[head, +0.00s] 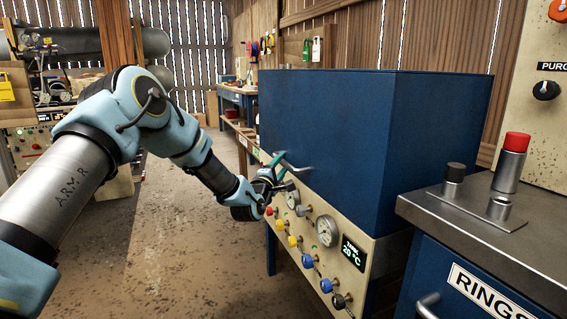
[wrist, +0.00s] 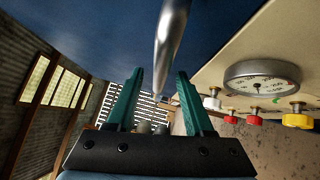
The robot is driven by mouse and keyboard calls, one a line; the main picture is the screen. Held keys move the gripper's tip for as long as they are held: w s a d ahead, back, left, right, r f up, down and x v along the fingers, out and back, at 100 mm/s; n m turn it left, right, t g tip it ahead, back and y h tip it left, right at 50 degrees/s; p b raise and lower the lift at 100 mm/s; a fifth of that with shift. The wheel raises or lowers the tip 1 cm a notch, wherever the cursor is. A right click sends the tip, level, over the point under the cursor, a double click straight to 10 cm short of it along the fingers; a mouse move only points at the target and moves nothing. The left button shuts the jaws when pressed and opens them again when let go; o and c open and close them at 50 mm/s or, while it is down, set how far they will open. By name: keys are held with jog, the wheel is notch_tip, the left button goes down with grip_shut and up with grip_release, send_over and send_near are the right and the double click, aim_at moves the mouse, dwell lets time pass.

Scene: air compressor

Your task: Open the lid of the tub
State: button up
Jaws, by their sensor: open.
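The tub is a large blue box (head: 330,130) with a cream control panel along its lower front. I cannot make out a lid seam. A metal bar handle (head: 296,168) sticks out from the blue front, low and to the left. My gripper (head: 274,166) is at this handle, with its teal fingers apart. In the wrist view the handle (wrist: 172,45) comes down from the blue face, and its free end lies between the open fingertips (wrist: 160,80) or just beyond them. I cannot tell whether the fingers touch it.
Below the handle, the panel carries gauges (head: 327,231), coloured knobs (head: 307,261) and a display (head: 353,253). A metal-topped cabinet (head: 490,222) with a red-capped cylinder (head: 513,162) stands close on the right. The floor (head: 190,250) left of the tub is clear.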

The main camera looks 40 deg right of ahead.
jog(key=shift+x, duration=1.25)
jog(key=shift+c, duration=0.2)
jog(key=shift+a, duration=0.1)
grip_shut()
